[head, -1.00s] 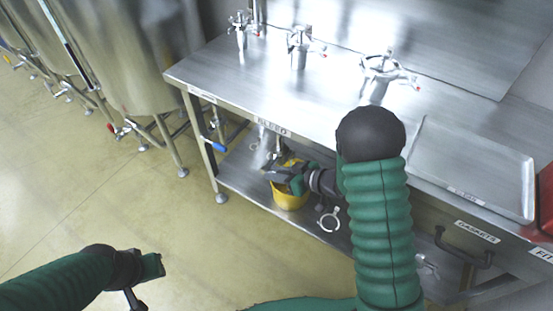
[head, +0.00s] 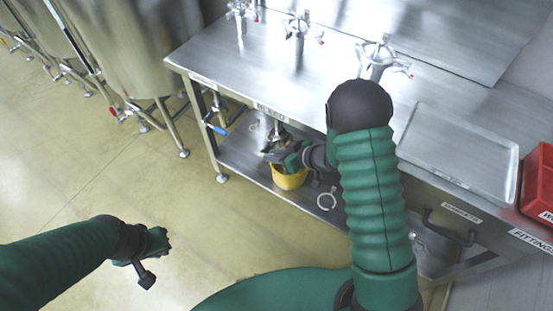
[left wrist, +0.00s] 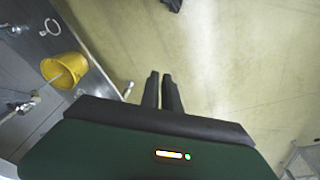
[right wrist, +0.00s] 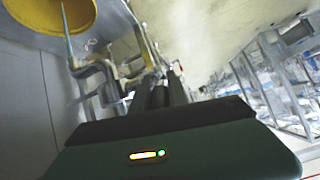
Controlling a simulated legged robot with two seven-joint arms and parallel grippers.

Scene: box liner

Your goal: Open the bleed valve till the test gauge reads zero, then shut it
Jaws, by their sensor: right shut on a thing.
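The bleed valve's pipework (head: 277,130) is below the bench edge, under a label that reads BLEED in the earlier head view. My right gripper (head: 277,155) is at it, above the yellow bucket (head: 289,178), and is shut on a part that looks like the valve's handle. In the right wrist view my right fingers (right wrist: 165,90) meet blurred metal pipework (right wrist: 100,75). A thin pale line, a stream or a tube, runs into the bucket (right wrist: 50,12). My left gripper (left wrist: 162,90) is empty over the floor, its fingers slightly apart. I cannot make out the test gauge or its reading.
The steel bench (head: 330,75) carries several clamped fittings and a tray (head: 455,145). A red bin (head: 538,180) stands at right. A ring clamp (head: 326,198) lies on the lower shelf. Steel tanks (head: 125,50) stand at left. The floor between is clear.

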